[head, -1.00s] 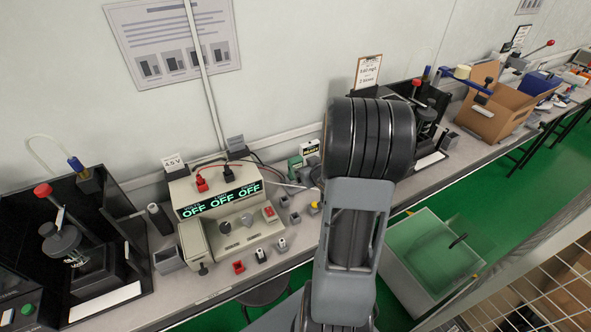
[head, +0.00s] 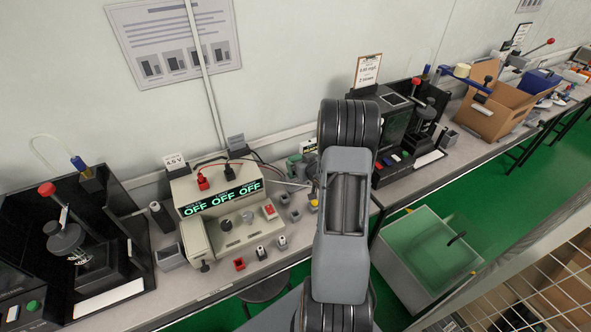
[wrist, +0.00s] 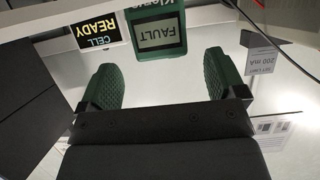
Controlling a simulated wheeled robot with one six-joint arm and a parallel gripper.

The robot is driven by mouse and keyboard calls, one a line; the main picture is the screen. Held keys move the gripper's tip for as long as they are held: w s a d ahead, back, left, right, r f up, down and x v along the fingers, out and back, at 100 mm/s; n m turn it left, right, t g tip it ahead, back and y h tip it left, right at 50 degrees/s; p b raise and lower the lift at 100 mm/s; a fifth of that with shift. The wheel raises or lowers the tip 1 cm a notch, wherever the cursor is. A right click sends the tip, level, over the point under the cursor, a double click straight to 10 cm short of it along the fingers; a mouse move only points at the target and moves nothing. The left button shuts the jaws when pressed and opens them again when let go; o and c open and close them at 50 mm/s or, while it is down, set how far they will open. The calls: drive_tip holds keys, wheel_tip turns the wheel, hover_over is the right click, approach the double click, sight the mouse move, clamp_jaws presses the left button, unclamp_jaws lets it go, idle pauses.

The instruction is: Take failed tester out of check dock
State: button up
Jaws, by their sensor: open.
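The failed tester (wrist: 158,32) is a green handheld unit whose screen reads FAULT, upside down at the top of the wrist view. My gripper (wrist: 160,82) is open, with one green ribbed finger to each side and below the tester in the picture. Nothing is between the fingers, and the tester seems to lie beyond their tips. A small display reading CELL READY (wrist: 88,32) is just left of the tester. In the head view, a small green thing (head: 296,161) beside my arm may be a tester. My arm hides the gripper there, and the check dock is not clearly seen.
A beige power unit (head: 215,210) reading OFF stands left of my arm on the grey bench. Small sockets and switches lie in front of it. A black fixture (head: 395,125) stands to the right. A 200 mA card (wrist: 278,58) stands right of the gripper.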

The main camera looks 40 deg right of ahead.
sight(297, 160)
drive_tip(key=shift+p+x, duration=0.55)
drive_tip(key=shift+x, duration=1.8)
drive_tip(key=shift+a, duration=0.1)
drive_tip(key=shift+r, duration=0.1)
drive_tip(key=c, duration=1.3)
